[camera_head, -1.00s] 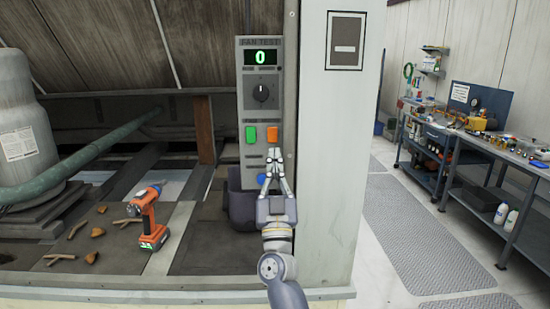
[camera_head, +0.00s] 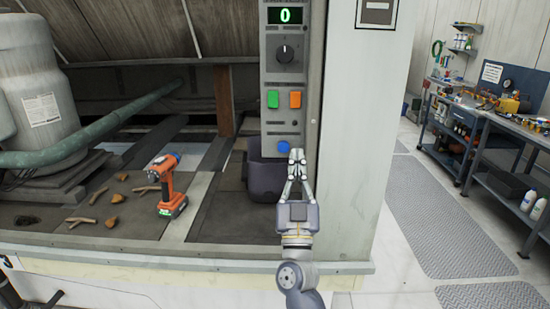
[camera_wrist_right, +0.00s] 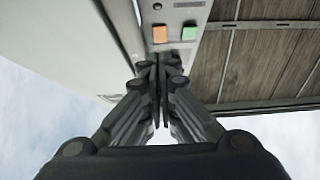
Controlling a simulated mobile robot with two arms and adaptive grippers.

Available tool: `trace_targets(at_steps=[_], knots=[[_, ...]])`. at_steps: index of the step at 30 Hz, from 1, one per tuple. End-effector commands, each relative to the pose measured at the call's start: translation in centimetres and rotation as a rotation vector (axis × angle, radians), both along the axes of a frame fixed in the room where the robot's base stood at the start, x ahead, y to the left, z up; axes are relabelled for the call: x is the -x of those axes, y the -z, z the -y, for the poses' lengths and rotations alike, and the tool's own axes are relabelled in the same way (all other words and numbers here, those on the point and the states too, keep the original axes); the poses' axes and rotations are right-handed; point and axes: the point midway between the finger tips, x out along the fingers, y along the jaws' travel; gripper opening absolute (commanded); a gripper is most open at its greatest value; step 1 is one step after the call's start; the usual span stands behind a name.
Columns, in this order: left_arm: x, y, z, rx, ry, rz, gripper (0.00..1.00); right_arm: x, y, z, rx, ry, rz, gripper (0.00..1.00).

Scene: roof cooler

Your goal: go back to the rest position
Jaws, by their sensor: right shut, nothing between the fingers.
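My right gripper (camera_head: 296,165) is shut and empty. In the head view it points up in front of the lower part of the fan test panel (camera_head: 284,112), close to the blue button (camera_head: 284,147); I cannot tell whether it touches the panel. The panel's display (camera_head: 285,16) reads 0, with a dark knob (camera_head: 285,53), a green button (camera_head: 273,99) and an orange button (camera_head: 295,99) below. In the right wrist view the shut fingers (camera_wrist_right: 159,62) lie near the orange button (camera_wrist_right: 160,34) and green button (camera_wrist_right: 189,33). My left gripper is not in view.
An orange drill (camera_head: 163,187) stands on the ledge with twigs and leaves (camera_head: 90,208) around it. A dark bin (camera_head: 264,178) sits behind my gripper. A pale post (camera_head: 357,130) rises on the right. A workbench (camera_head: 500,125) stands beyond a clear floor with mats (camera_head: 440,210).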

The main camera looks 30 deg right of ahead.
Motion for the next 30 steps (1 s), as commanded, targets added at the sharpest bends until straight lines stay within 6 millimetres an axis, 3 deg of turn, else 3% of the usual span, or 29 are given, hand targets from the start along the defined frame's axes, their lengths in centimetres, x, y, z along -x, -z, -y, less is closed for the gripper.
trace_targets(at_steps=[7,11,14,15,20,26,30], knots=[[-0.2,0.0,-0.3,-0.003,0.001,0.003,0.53,-0.4,0.6,-0.2,-0.001,-0.007,-0.014,0.00],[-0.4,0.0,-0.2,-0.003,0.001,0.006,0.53,-2.5,4.5,-1.4,0.001,-0.058,-0.105,0.00],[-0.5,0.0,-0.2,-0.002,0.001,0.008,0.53,-4.9,10.3,-3.2,-0.003,-0.129,-0.235,0.00],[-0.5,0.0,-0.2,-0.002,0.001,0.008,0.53,-5.7,13.2,-4.1,-0.006,-0.161,-0.295,0.00],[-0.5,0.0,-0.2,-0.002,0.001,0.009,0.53,-7.1,25.1,-7.4,-0.032,-0.279,-0.539,0.00],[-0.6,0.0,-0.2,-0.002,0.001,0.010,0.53,-4.8,39.9,-10.9,-0.081,-0.393,-0.843,0.00],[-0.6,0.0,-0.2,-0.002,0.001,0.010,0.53,-0.7,49.7,-12.7,-0.124,-0.451,-1.053,0.00]])
